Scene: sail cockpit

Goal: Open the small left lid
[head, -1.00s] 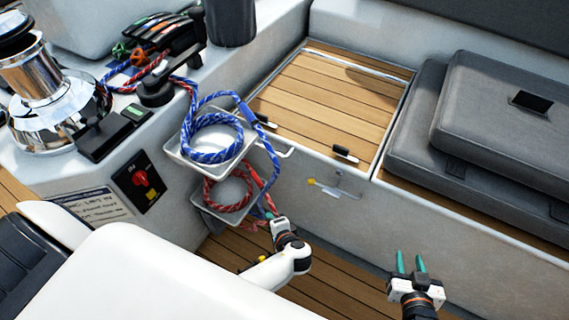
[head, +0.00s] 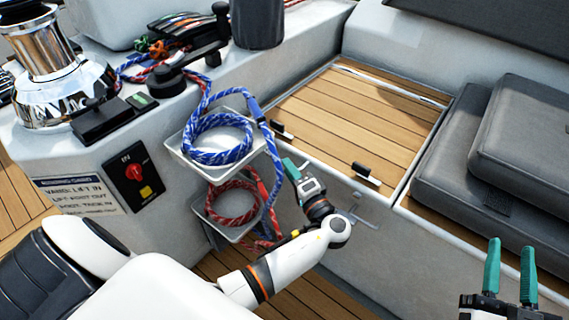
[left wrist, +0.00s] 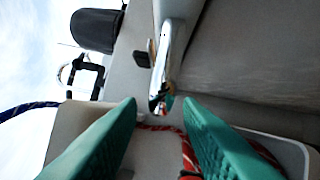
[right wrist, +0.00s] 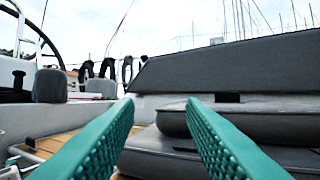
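The small left lid (head: 350,115) is a wooden slatted panel set in the white bench, lying flat and closed. Two small black fittings, a left one (head: 281,129) and a right one (head: 367,174), sit at its front edge. My left gripper (head: 296,166) is in front of the bench's front wall, just below the left fitting, and apart from it. In the left wrist view its green fingers (left wrist: 160,105) are spread with nothing between them; a shiny metal bar (left wrist: 168,62) lies beyond. My right gripper (head: 510,246) is open and empty, at the lower right.
Two white trays, an upper one (head: 176,150) with blue rope and a lower one (head: 208,222) with red rope, hang close to the left gripper. Grey cushions (head: 455,160) lie right of the lid.

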